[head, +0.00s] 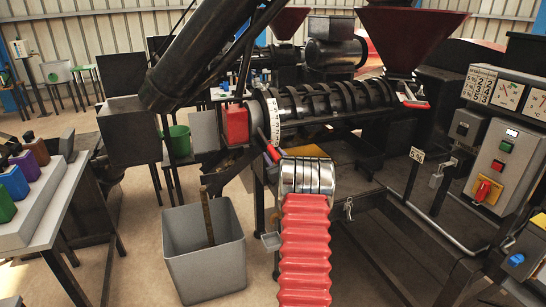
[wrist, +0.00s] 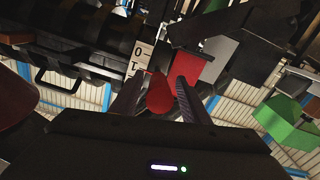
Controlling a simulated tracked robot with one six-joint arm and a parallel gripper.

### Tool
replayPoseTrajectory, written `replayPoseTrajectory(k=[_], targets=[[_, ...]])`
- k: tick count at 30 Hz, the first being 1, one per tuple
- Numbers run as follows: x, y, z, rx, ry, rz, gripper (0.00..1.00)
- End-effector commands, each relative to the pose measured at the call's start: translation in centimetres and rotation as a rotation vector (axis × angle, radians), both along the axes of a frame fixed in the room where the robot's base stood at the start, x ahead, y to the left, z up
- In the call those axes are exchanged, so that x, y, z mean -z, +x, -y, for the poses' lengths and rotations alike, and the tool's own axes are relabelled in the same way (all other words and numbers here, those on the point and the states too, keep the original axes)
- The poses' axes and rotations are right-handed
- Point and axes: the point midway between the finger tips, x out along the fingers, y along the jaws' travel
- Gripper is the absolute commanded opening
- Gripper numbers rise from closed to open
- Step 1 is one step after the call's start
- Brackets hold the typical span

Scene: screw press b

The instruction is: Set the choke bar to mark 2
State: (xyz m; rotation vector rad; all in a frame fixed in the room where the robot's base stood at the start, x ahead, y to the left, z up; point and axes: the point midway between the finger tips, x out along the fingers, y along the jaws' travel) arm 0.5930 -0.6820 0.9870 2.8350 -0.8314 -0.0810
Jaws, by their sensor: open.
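The choke bar is a thin dark rod with a red grip (head: 272,153), pointing down from the left end of the press barrel. In the wrist view the red grip (wrist: 159,95) shows end-on between the two dark fingers of my gripper (wrist: 158,103). The fingers are open, with a small gap on the left; the right finger looks closer to the grip. A white mark scale (head: 274,110) curves beside the bar. In the wrist view the scale (wrist: 141,57) shows 0 and 1; a 2 cannot be made out, nor the bar's exact setting. My fingers are not clear in the head view.
A red block (head: 235,124) sits just left of the scale; it also shows close to my right finger in the wrist view (wrist: 203,62). A grey bin (head: 203,250) stands below left. The ribbed barrel (head: 335,99) runs right, and a control panel (head: 500,160) stands far right.

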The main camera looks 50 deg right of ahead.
Motion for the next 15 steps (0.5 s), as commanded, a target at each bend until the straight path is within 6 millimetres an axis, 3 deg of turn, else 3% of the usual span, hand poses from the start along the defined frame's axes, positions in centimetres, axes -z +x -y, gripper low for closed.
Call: replayPoseTrajectory(k=[11,15], targets=[[0.05,0.33,0.21,0.0,0.001,0.0,0.42],[0.04,0.32,0.2,0.0,0.001,-0.001,0.32]])
